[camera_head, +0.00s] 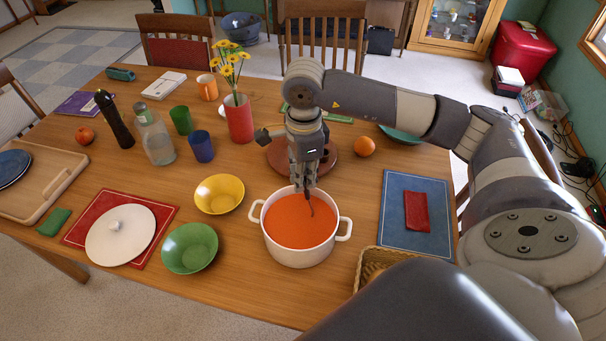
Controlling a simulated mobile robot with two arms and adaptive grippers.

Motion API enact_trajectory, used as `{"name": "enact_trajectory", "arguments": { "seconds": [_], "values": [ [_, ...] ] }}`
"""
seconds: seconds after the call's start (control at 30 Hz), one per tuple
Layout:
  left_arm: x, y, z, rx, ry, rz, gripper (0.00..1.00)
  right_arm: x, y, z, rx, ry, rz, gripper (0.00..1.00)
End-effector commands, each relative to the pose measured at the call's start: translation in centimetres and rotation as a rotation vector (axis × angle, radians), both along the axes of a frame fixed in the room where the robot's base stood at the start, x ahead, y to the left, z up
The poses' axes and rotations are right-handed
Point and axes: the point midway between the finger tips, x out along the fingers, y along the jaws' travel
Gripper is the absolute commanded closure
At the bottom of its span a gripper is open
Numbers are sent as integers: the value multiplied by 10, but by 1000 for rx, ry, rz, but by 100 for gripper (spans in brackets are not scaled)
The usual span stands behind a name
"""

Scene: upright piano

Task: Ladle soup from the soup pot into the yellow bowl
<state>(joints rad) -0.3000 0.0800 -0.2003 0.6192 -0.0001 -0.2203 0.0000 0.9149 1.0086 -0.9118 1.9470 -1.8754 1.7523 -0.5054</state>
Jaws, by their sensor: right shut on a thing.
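The white soup pot (300,257), full of orange-red soup (290,230), stands near the table's front edge with a handle on each side. My right gripper (306,186) is above the pot's back rim, pointing down. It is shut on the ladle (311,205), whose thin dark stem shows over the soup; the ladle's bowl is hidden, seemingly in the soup. The yellow bowl (219,194) stands left of the pot, apart from it, and looks empty. My left gripper is not in view.
A green bowl (190,248) stands in front of the yellow bowl. A white lid (120,234) lies on a red mat at left. A red vase (239,121) with yellow flowers stands behind. A wicker basket (372,262) and blue mat (418,238) are right of the pot.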

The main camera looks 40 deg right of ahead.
Motion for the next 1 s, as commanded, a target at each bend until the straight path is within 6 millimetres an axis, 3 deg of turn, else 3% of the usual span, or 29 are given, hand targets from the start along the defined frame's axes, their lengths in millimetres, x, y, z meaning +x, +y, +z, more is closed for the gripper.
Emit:
{"name": "enact_trajectory", "arguments": {
  "seconds": [0.33, 1.0],
  "values": [
    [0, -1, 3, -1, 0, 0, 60, 0, 0, 4, 1, -1, 0, 100],
    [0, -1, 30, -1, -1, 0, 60, 0, 0, 52, 1, -1, 0, 100]
  ]
}}
